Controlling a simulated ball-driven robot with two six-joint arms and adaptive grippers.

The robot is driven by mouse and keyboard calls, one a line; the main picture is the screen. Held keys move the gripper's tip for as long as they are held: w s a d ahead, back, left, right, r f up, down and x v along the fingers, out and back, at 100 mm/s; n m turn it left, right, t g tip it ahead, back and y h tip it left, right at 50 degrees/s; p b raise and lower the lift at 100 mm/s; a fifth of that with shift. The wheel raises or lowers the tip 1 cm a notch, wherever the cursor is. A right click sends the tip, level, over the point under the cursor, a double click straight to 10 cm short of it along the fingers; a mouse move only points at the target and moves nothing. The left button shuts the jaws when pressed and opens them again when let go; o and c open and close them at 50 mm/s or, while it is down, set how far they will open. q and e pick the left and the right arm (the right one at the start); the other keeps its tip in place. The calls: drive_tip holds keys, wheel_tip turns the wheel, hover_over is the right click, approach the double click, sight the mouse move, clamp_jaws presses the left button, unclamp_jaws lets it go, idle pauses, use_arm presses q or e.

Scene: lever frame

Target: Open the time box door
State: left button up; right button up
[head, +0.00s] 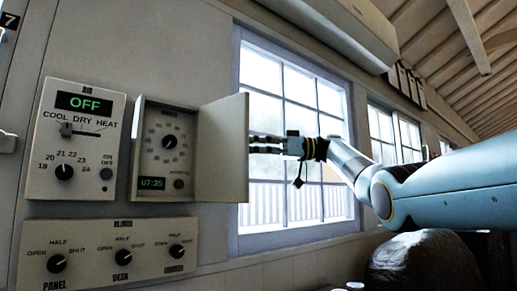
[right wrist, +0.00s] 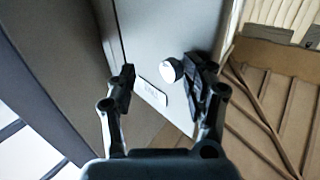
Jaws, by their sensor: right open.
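The time box (head: 137,150) is on the wall, with a round dial (head: 168,142) and a green 07:35 display (head: 152,183) inside. Its door (head: 222,150) stands swung out on the right side, so the inside shows. My right gripper (head: 254,144) is just right of the door's free edge, its fingertips partly hidden behind the door. In the right wrist view the open gripper (right wrist: 160,80) faces a grey panel with a small label (right wrist: 152,92) and a round pale knob (right wrist: 171,71). The knob appears between the fingers, close to the right one; contact is unclear. My left gripper is not in view.
An air panel (head: 45,190) reading OFF is left of the box. A blinds panel (head: 85,278) with several knobs is below. A window (head: 285,215) is behind my right arm. A dark rounded object (head: 425,262) is at lower right.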

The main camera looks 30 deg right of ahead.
drive_tip(key=shift+o, duration=0.2)
drive_tip(key=shift+w+a+r, duration=0.1)
drive_tip(key=shift+w+a, duration=0.05)
drive_tip(key=shift+a, duration=0.05)
drive_tip(key=shift+d, duration=0.1)
drive_tip(key=v, duration=1.2)
drive_tip(key=shift+f, duration=0.2)
